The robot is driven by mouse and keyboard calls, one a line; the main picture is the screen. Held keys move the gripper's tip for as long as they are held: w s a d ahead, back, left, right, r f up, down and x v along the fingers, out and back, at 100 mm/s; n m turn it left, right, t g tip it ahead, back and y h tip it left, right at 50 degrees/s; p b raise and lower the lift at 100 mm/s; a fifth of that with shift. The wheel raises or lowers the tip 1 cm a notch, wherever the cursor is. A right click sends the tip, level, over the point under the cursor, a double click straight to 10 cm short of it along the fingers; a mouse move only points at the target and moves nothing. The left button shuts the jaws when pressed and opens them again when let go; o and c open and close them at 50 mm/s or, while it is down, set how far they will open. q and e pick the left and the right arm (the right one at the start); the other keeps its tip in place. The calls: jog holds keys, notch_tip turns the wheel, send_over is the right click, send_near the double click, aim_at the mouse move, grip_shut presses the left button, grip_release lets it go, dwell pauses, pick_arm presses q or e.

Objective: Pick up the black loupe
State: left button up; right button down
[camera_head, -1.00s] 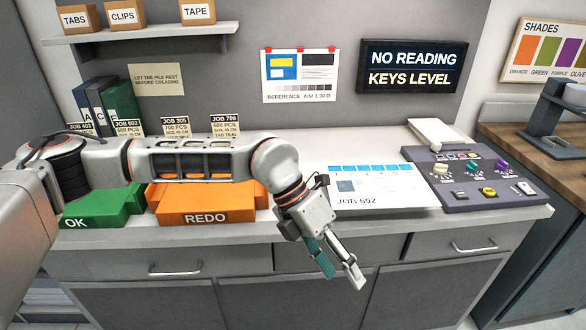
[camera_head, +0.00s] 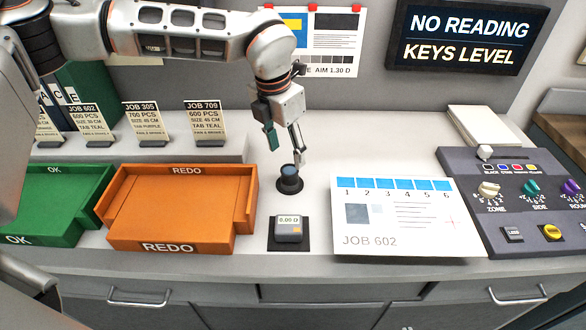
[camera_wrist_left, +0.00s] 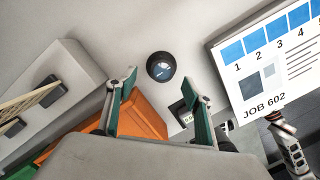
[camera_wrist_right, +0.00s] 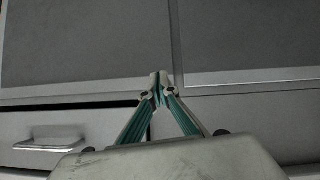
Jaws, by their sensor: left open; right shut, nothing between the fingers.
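The black loupe (camera_head: 289,181) is a short dark cylinder standing upright on the counter, between the orange REDO tray and the JOB 602 sheet. In the left wrist view the loupe (camera_wrist_left: 161,67) shows its round top with a bluish lens. My left gripper (camera_head: 285,158) is above the loupe, pointing down, with its fingers apart and nothing between them. In the left wrist view the loupe lies ahead of the two fingertips (camera_wrist_left: 163,88). My right gripper (camera_wrist_right: 160,78) is shut and empty, in front of grey cabinet fronts. It is not seen in the head view.
A small grey meter (camera_head: 289,228) stands on a dark pad in front of the loupe. The orange REDO tray (camera_head: 170,247) is to its left, the JOB 602 sheet (camera_head: 400,240) to its right. A control panel (camera_head: 520,200) is at the far right. Job cards (camera_head: 209,120) stand behind.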

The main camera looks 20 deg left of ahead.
aim_at(289, 170)
pick_arm(q)
jog(key=shift+s+d+f, duration=0.1)
jog(key=shift+d+f, duration=0.05)
jog(key=shift+f, duration=0.8)
jog(key=f, duration=0.1)
jog(key=f+p, duration=0.1)
jog(key=f, duration=0.2)
jog(key=shift+d+f, duration=0.2)
jog(key=shift+d, duration=0.05)
jog(key=shift+w+f, duration=0.2)
jog(key=shift+f, duration=0.15)
pick_arm(e)
notch_tip(289, 170, up, 2)
jog(key=shift+w+a, duration=0.1)
jog(key=shift+w, duration=0.05)
pick_arm(q)
jog(key=c, duration=1.2)
pick_arm(e)
jog(key=shift+f, duration=0.3)
